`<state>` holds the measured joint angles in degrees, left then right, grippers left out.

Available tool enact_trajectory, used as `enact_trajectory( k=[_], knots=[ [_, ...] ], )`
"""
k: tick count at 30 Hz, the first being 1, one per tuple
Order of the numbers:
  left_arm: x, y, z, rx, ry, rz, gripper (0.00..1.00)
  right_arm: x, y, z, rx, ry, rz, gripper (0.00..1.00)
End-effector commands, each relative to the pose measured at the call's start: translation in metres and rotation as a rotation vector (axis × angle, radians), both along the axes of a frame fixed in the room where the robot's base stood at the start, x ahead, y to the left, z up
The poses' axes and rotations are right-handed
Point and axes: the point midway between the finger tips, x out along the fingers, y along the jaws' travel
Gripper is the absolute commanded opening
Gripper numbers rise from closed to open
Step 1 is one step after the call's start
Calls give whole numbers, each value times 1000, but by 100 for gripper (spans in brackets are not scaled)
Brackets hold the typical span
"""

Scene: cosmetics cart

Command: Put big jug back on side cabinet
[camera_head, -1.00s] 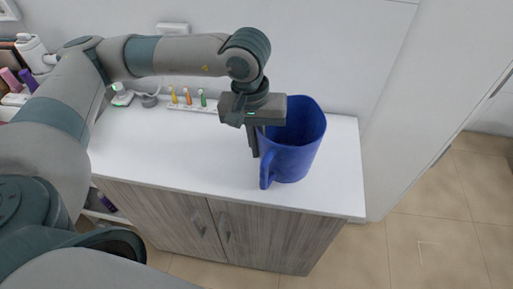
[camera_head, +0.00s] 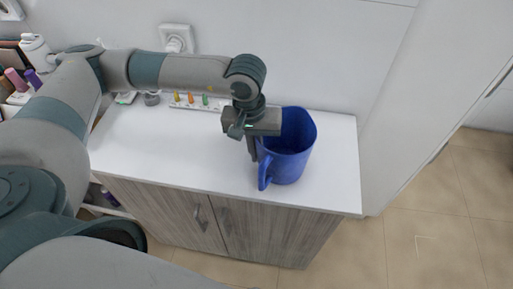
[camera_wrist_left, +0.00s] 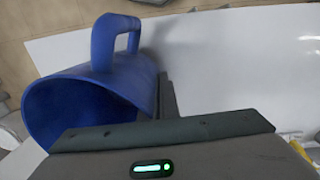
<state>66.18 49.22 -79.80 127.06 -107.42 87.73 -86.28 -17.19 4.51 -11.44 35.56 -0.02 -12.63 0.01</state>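The big blue jug (camera_head: 292,147) is upright at the right part of the white-topped side cabinet (camera_head: 150,150), its handle facing the front left. Its base appears at or very near the top; contact is hard to tell. My left gripper (camera_head: 253,148) points down at the jug's left wall, shut on it, with one finger outside the wall and the other hidden. In the left wrist view the jug (camera_wrist_left: 85,105) shows its open mouth and handle, with a dark finger (camera_wrist_left: 167,97) against its side. My right gripper is not in view.
Small colourful bottles on a white strip (camera_head: 196,105) stand at the cabinet's back edge. A wall socket (camera_head: 178,38) is behind. The middle and left of the cabinet top are clear. A shelf with bottles (camera_head: 35,50) is at far left. Tiled floor (camera_head: 440,220) lies right.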

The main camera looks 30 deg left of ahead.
Motion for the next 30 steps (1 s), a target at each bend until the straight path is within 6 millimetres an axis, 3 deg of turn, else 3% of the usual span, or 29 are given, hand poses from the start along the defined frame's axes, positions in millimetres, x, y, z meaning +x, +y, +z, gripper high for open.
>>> enact_trajectory(
  k=[11, 14, 30],
  knots=[
    [1, 0, -3, -1, -1, 0, 0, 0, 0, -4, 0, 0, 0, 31],
    [0, 0, -2, -1, -1, 0, 21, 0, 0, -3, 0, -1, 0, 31],
    [1, 0, 5, -1, -3, 0, 21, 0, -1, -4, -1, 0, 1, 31]
  ],
)
